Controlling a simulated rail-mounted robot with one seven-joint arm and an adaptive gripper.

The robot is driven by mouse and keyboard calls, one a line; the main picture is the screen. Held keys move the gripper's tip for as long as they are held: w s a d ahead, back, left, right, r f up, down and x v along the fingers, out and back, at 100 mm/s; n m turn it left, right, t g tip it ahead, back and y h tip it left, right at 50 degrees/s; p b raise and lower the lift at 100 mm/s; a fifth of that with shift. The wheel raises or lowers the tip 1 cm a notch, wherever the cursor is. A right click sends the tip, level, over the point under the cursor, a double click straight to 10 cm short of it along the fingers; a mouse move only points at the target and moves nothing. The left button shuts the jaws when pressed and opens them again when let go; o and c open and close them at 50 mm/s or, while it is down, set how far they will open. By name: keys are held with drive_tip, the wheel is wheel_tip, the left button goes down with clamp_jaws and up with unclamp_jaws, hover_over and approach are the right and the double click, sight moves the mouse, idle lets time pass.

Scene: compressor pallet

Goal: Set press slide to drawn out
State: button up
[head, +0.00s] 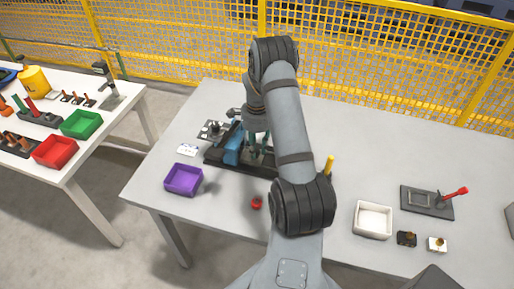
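A long dark fixture (221,159) with a blue block (233,146) on it stands on the white table in the middle of the head view. It may carry the press slide, but I cannot make out the slide or its position. My gripper (259,146) is at the end of the down-pointing wrist, over or at the fixture just right of the blue block. My arm hides part of the fixture's right side. The fingers are small and dark, and I cannot tell whether they are open or touch anything. A yellow upright handle (329,165) shows right of my arm.
The table (330,120) also holds a purple bin (183,180), a red knob-like piece (257,202), a white bin (373,220), two small blocks (407,239) and a dark plate (418,202) with a red lever (457,193). A yellow mesh fence (180,35) stands behind.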

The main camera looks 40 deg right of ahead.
clamp_jaws()
idle(0.4)
